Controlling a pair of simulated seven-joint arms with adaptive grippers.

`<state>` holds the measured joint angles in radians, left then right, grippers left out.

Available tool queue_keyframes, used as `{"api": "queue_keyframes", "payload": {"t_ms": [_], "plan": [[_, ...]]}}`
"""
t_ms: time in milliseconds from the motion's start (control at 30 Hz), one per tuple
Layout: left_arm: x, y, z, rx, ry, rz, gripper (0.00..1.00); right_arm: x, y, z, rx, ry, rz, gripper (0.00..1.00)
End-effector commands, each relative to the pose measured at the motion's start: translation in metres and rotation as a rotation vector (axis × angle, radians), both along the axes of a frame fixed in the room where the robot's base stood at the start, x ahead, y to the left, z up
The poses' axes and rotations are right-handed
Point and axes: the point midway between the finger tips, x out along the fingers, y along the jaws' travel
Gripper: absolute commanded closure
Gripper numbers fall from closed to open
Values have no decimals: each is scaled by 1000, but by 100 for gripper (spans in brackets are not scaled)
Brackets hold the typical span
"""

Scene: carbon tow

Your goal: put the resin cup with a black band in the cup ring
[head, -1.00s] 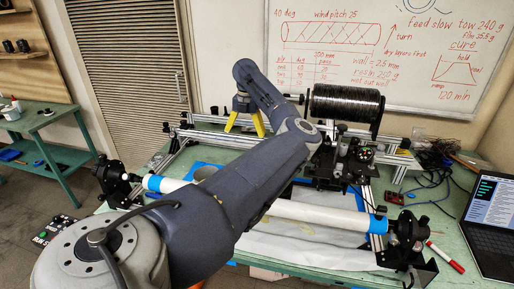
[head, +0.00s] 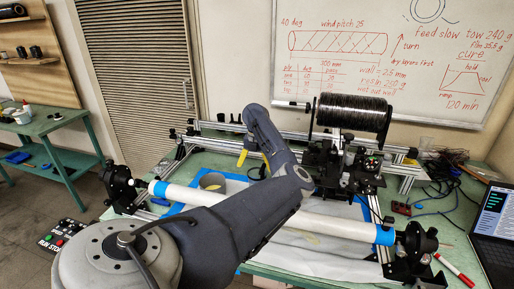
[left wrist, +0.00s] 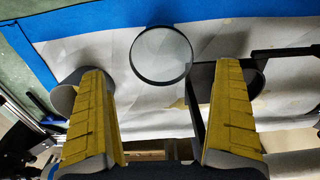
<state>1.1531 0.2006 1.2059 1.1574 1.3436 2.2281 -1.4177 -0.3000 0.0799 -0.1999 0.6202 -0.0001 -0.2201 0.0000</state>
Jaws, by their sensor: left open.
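My left gripper (head: 254,160) is open and empty, its yellow fingers pointing down over the covered bench behind the white tube. In the left wrist view, a round grey cup with a dark edge (left wrist: 160,55) lies ahead of the gap between the open fingers (left wrist: 161,75), apart from them. Another grey cup-like shape (left wrist: 64,97) is partly hidden behind the left finger, and a third (left wrist: 250,76) behind the right finger. In the head view, a grey cup (head: 212,182) shows left of the gripper. I cannot tell for sure which shape is the cup ring. My right gripper is out of view.
The white tube (head: 330,224) with blue ends crosses in front of the gripper. The black tow spool (head: 352,112) and its carriage stand to the right. A dark bracket (left wrist: 280,53) lies near the right finger in the wrist view. A laptop (head: 492,225) is at far right.

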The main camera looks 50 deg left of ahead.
Motion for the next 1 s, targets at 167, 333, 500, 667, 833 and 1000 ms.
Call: {"api": "queue_keyframes", "payload": {"t_ms": [167, 333, 500, 667, 833, 1000], "plan": [[1, 0, -9, -1, 2, 0, 1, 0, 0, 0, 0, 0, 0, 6], [5, 2, -30, 0, 2, -1, 1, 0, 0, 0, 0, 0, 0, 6], [6, 2, -47, 0, 1, -1, 1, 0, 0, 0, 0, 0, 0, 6], [6, 2, -53, 1, 1, 1, 1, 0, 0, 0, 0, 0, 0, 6], [7, 2, -53, 0, 0, 1, 1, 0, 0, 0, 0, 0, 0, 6], [7, 2, -53, 0, 0, 1, 15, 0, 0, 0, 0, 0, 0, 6]]}}
